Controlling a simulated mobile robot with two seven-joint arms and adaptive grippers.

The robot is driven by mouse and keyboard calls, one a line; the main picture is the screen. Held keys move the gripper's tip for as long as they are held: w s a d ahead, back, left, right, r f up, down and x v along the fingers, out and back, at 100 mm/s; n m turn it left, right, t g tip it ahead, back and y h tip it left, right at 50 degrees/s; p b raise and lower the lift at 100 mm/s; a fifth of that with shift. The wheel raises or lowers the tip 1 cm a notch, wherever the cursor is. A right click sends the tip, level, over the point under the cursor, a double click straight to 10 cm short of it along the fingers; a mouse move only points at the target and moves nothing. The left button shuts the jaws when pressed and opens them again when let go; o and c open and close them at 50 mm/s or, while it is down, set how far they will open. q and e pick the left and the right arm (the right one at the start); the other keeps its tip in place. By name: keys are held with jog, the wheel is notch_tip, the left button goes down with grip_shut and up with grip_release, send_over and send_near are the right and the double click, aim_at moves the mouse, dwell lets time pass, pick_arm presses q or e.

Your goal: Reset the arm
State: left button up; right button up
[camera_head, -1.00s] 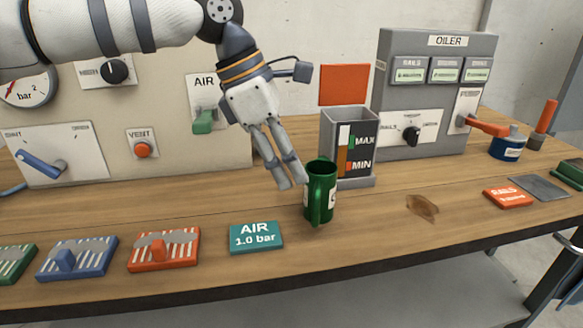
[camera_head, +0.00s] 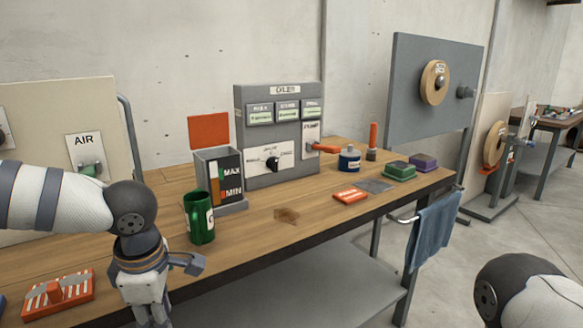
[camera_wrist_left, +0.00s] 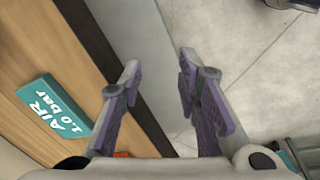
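My left arm comes in from the left in the head view and bends down at the table's front edge. My left gripper (camera_head: 152,316) points downward there, and its fingertips are cut off by the bottom of the picture. In the left wrist view the left gripper (camera_wrist_left: 158,68) has its two fingers apart with nothing between them. It hangs just off the front edge of the wooden table (camera_wrist_left: 62,40), over a grey lower shelf (camera_wrist_left: 142,40) and the floor. The right gripper is out of view; only a white and black part of my right arm shows at the lower right.
A green mug (camera_head: 200,218) stands by the oil container (camera_head: 218,176) on the table. The teal AIR sign (camera_wrist_left: 50,108) lies near the table's edge. The grey oiler box (camera_head: 278,136) stands behind. A blue towel (camera_head: 434,230) hangs at the right end.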

pick_arm(q)
jog(key=s+a+f+m+t+y, duration=0.1)
jog(key=s+f+m, duration=0.45)
jog(key=f, duration=0.45)
jog(key=s+f+m+y, duration=0.1)
jog(key=s+f+m, duration=0.5)
jog(key=f, duration=0.4)
jog(key=s+f+m+g+h, duration=0.1)
jog(key=s+m, duration=0.3)
jog(key=s, duration=0.8)
jog(key=s+f+m+g+h, duration=0.2)
jog(key=s+m+g, duration=0.2)
jog(key=s, duration=0.9)
jog(key=shift+s+d+f, duration=0.15)
jog(key=shift+s+f, duration=0.15)
jog(key=shift+w, duration=0.1)
jog(key=shift+c, duration=0.3)
